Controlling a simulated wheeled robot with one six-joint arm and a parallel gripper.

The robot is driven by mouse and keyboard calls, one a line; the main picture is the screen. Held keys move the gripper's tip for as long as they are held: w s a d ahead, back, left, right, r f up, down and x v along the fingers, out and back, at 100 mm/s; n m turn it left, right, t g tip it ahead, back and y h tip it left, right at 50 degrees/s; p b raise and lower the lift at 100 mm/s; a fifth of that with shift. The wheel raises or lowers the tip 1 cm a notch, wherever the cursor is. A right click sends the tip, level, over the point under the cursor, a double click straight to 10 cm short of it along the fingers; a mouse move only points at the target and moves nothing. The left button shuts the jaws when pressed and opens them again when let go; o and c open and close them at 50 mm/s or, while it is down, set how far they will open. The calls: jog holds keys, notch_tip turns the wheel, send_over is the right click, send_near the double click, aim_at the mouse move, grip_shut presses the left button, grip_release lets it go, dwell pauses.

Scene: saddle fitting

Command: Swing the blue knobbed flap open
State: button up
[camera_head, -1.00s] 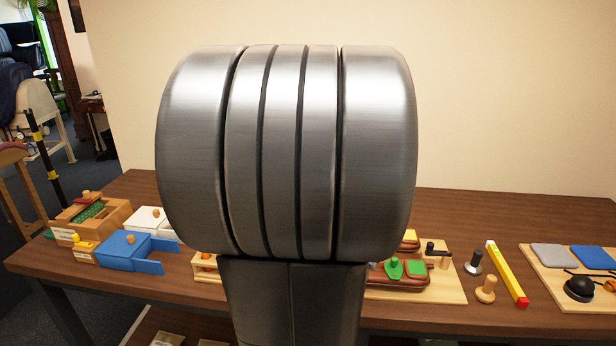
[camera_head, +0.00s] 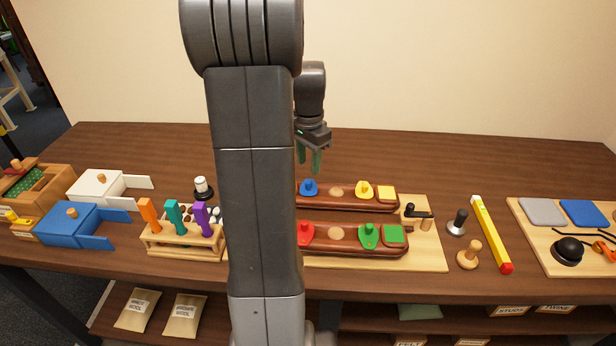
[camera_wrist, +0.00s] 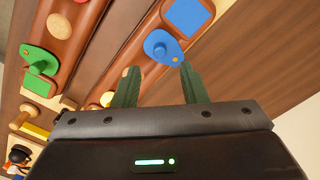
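The blue knobbed flap (camera_head: 308,187) lies on the back dark-wood rail (camera_head: 348,203), partly hidden by my arm in the head view. In the wrist view the blue flap (camera_wrist: 156,42) is a rounded plate with a raised knob and a small orange spot at one end. It lies close to a blue square (camera_wrist: 188,15) on the same rail. My gripper (camera_head: 309,160) hangs above and behind the rail, pointing down. Its green fingers (camera_wrist: 158,80) are spread apart and empty, appearing just below the flap in the wrist view. I see no contact.
A yellow flap (camera_head: 364,189) shares the back rail. The front rail carries a red flap (camera_head: 305,232) and a green flap (camera_head: 369,235). A black-handled latch (camera_head: 418,212) stands right. A rack with coloured handles (camera_head: 183,240) stands left. The table behind the rails is clear.

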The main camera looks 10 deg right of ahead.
aim_at(309, 182)
notch_tip(309, 182, down, 6)
jog(key=shift+f, duration=0.15)
jog(key=shift+c, duration=0.2)
grip_shut()
